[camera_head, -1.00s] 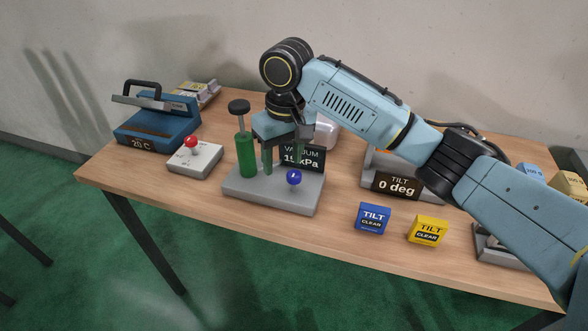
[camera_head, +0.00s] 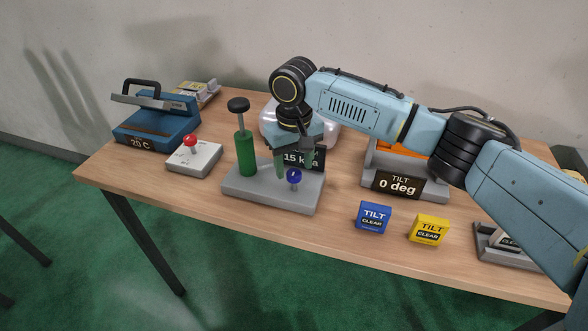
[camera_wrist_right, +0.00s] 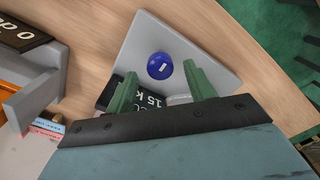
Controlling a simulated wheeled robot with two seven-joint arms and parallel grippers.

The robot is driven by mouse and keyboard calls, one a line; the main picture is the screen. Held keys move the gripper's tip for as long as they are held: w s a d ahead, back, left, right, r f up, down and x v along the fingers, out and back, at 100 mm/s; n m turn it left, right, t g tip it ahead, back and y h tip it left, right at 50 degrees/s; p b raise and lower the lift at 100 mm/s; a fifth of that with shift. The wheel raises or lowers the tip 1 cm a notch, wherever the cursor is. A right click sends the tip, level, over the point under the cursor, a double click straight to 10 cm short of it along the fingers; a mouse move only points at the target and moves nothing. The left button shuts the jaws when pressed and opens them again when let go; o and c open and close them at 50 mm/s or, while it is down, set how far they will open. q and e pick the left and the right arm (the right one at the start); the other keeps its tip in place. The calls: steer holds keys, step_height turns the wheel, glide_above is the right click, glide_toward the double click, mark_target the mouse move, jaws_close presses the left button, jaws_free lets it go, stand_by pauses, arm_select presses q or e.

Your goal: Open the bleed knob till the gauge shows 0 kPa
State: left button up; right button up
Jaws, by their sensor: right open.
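The blue bleed knob (camera_head: 294,176) sits on the front right of the grey pump base (camera_head: 262,197). In the right wrist view the knob (camera_wrist_right: 160,66) has a short white mark on top and lies beyond the fingertips, near the gap between them. The gauge (camera_head: 303,159) behind it is partly hidden by my gripper and reads about 15 kPa. My right gripper (camera_head: 295,174) points down above and behind the knob; its green fingers (camera_wrist_right: 158,80) are apart with nothing between them. Contact with the knob cannot be told. My left gripper is not in view.
A green pump cylinder (camera_head: 245,155) with a black handle stands left of the gripper. A grey box with a red-knobbed lever (camera_head: 192,157) is further left. The tilt unit (camera_head: 397,184) is right. Blue (camera_head: 373,218) and yellow (camera_head: 428,230) blocks stand at the front.

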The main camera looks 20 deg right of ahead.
steer(key=shift+f, duration=1)
